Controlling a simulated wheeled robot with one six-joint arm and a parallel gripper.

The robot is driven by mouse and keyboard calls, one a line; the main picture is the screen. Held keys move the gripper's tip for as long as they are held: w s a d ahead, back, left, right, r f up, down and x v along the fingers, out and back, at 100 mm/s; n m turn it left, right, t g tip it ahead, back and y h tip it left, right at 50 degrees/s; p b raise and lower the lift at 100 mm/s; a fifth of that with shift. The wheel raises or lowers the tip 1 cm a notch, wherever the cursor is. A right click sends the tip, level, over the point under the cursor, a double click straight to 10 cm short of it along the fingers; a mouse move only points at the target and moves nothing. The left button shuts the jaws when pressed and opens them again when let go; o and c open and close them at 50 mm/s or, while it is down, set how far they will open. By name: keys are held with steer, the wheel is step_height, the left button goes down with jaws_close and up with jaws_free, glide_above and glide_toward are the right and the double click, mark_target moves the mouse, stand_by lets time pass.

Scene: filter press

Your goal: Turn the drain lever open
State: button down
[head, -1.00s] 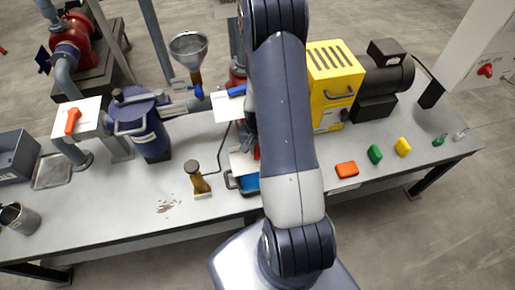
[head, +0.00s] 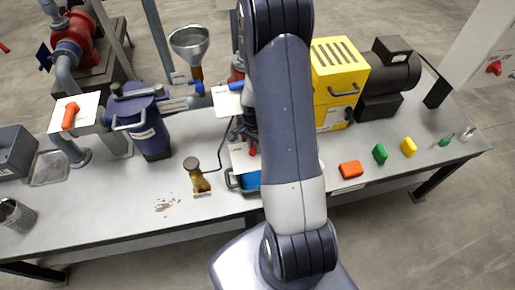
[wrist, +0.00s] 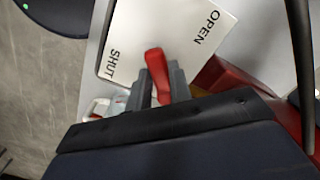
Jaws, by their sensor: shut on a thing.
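A red lever (wrist: 156,68) shows in the wrist view over a white plate (wrist: 170,22) marked SHUT at left and OPEN at right. Its visible end points between the two words. My gripper (wrist: 159,85) has one finger on each side of the lever and is shut on it. The lever's other end is hidden by my gripper. In the head view, the plate (head: 240,157) lies low at the bench's middle, partly behind my arm. My gripper (head: 250,140) is beside it, mostly hidden by the arm.
A blue lidded vessel (head: 145,128) and a funnel (head: 190,45) stand to the left. A yellow machine (head: 337,80) stands close on the right. A brush (head: 198,177) is on the bench in front. Coloured blocks (head: 380,153) lie at right.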

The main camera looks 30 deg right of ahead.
steer(key=shift+w+a+m+b, duration=0.1)
steer(key=shift+w+m+b, duration=0.45)
steer(key=shift+m, duration=0.9)
steer(key=shift+w+d+m+b, duration=0.1)
steer(key=shift+w+m+b, duration=0.4)
steer(key=shift+m, duration=0.9)
steer(key=shift+w+a+m+b, duration=0.1)
steer(key=shift+w+m+b, duration=0.2)
steer(key=shift+m+b, duration=0.8)
steer(key=shift+m+p, duration=0.35)
steer(key=shift+m, duration=0.1)
steer(key=c, duration=1.3)
jaws_free()
